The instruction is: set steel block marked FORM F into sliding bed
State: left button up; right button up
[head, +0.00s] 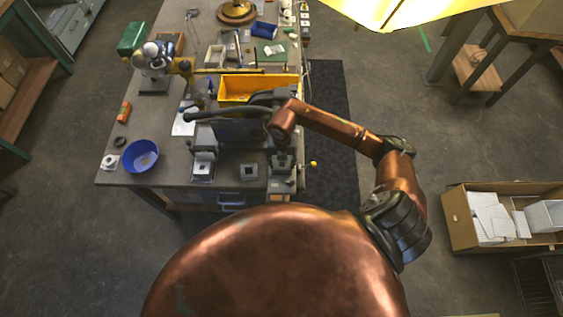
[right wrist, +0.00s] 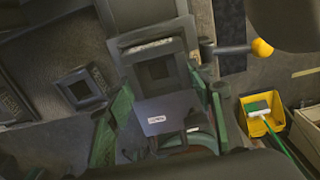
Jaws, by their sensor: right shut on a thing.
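My right gripper (right wrist: 160,85) has its two green fingers on either side of a grey steel block (right wrist: 168,108). The block bears a small white label, too small to read, and a dark square recess shows at the fingertips. In the head view my right gripper (head: 282,152) is low over the right front of the bench, largely hidden by its own wrist. The grey bed with the yellow-knobbed lever (head: 305,165) is right there. I cannot tell whether the block touches it. My left gripper is out of view.
A second block with a square recess (head: 249,172) lies to the left; it also shows in the right wrist view (right wrist: 80,88). Further left are another grey fixture (head: 203,167) and a blue bowl (head: 141,156). A yellow bin (head: 258,87) stands behind.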

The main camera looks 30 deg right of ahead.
jog(key=shift+f, duration=0.35)
dwell(0.5)
jog(key=o, duration=1.6)
notch_tip(320, 180, up, 12)
jog(key=shift+w, duration=0.1)
